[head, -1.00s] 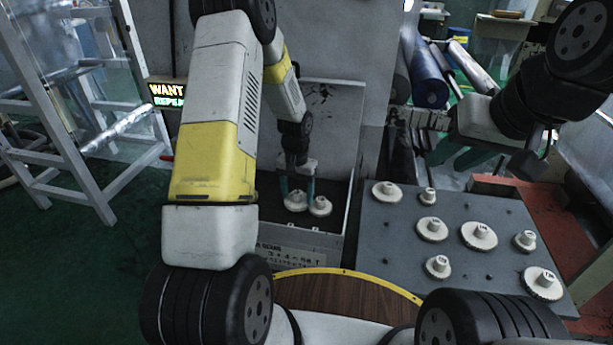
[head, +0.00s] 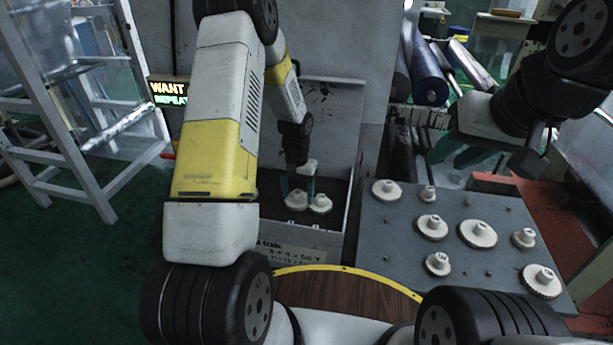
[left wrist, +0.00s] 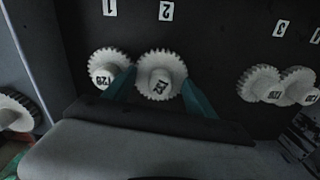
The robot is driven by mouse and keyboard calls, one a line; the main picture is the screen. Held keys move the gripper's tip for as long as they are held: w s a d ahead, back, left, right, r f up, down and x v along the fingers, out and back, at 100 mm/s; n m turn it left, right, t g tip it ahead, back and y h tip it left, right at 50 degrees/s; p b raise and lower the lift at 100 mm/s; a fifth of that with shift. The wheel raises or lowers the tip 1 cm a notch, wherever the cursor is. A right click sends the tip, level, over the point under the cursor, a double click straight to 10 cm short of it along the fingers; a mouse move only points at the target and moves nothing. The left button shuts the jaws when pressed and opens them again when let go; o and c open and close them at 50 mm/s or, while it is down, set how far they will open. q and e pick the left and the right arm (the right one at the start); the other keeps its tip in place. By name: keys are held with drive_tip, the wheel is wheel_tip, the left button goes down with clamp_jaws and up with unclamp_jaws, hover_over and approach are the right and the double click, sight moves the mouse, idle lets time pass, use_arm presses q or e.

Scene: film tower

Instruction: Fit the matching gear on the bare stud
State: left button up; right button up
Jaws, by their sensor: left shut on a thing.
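My left gripper (head: 298,187) reaches down into the dark bin at the back middle. In the left wrist view its teal fingers (left wrist: 160,92) are shut on the hub of a white toothed gear (left wrist: 158,66), below the label 2. A smaller white gear (left wrist: 104,66) sits beside it, below the label 1. The hub print is hard to read. The grey plate (head: 400,285) at the right carries several white gears (head: 478,234) and several small bare studs (head: 467,206). My right gripper (head: 463,156) is open and empty above the plate's back edge.
Two more gears (left wrist: 275,85) lie at the right in the left wrist view, and part of another gear (left wrist: 15,110) at its left edge. A sign panel (head: 285,256) is on the bin's front. A round wooden top (head: 340,293) lies in front.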

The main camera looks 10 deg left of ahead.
use_arm(q)
drive_tip(key=shift+s+a+f, duration=0.1)
drive_tip(key=shift+s+f, duration=0.15)
drive_tip(key=shift+f, duration=0.3)
drive_tip(key=o, duration=1.5)
wheel_tip(320, 180, up, 11)
drive_tip(key=shift+w+r, duration=0.1)
drive_tip(key=s+d+r+n+t+h, duration=0.1)
drive_tip(key=s+r+t, duration=0.1)
drive_tip(key=s+r, duration=0.7)
drive_tip(key=s+r+t, duration=0.2)
drive_tip(key=s+r, duration=0.3)
drive_tip(key=r, duration=0.7)
drive_tip(key=s+r, duration=0.1)
drive_tip(key=s, duration=0.2)
drive_tip(key=s+d+r+t, duration=0.1)
drive_tip(key=s, duration=0.2)
drive_tip(key=s+r+t+h, duration=0.1)
drive_tip(key=s+r, duration=0.1)
drive_tip(key=s, duration=0.2)
drive_tip(key=shift+s+d, duration=0.1)
drive_tip(key=shift+d, duration=0.05)
